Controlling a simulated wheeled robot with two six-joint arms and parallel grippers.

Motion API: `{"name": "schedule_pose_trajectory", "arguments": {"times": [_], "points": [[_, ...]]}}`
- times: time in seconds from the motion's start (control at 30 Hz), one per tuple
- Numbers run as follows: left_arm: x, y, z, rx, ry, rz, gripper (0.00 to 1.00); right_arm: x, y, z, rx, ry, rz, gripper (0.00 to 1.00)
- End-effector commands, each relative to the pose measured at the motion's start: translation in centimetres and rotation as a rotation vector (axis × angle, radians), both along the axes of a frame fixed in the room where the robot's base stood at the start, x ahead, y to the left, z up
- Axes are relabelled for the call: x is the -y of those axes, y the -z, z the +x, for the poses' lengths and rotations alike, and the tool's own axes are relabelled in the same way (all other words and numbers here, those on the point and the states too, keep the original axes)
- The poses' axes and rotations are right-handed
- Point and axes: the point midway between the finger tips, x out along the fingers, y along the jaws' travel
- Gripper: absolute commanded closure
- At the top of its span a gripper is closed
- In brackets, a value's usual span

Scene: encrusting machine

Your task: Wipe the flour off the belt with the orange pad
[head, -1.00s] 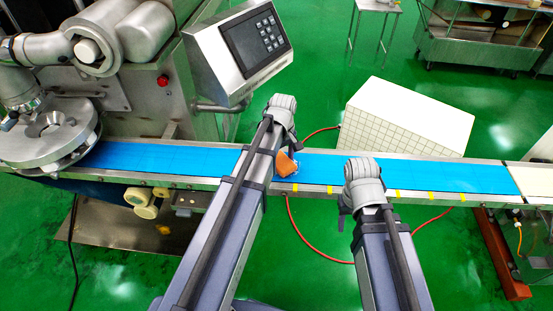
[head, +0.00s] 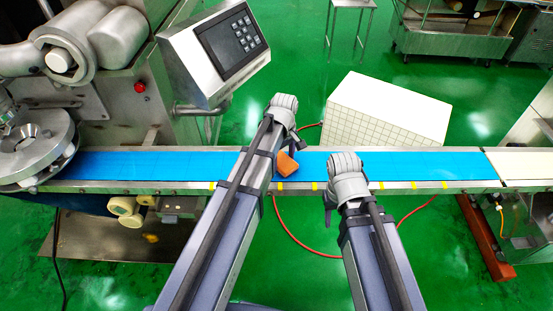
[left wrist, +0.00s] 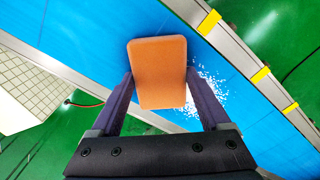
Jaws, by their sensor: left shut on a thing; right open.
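The orange pad (head: 287,163) is held by my left gripper over the blue belt (head: 420,172). In the left wrist view the pad (left wrist: 160,62) sits between the two dark fingers of my left gripper (left wrist: 160,88), which is shut on it. White flour (left wrist: 208,95) lies scattered on the belt, just right of and partly behind the pad in that view. I cannot tell whether the pad touches the belt. In the head view no flour shows; my left arm hides part of the belt. My right gripper (head: 330,192) is open and empty by the belt's near edge.
The conveyor's metal rail (head: 410,187) with yellow marks runs along the near side. A steel machine with a control panel (head: 232,43) stands at the left. A white tiled box (head: 388,110) is behind the belt. The belt right of my right gripper is clear.

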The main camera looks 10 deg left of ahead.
Motion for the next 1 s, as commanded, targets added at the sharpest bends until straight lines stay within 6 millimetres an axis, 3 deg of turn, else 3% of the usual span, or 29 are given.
{"name": "schedule_pose_trajectory", "arguments": {"times": [0.43,1.0], "points": [[-0.1,0.3,-0.1,-0.002,-0.001,0.001,0.65,0.0,0.3,0.0,0.0,0.0,0.0,0.5],[-3.9,0.1,-1.0,-0.001,-0.002,0.003,0.65,0.0,0.1,0.0,0.0,0.0,0.0,0.5]]}}
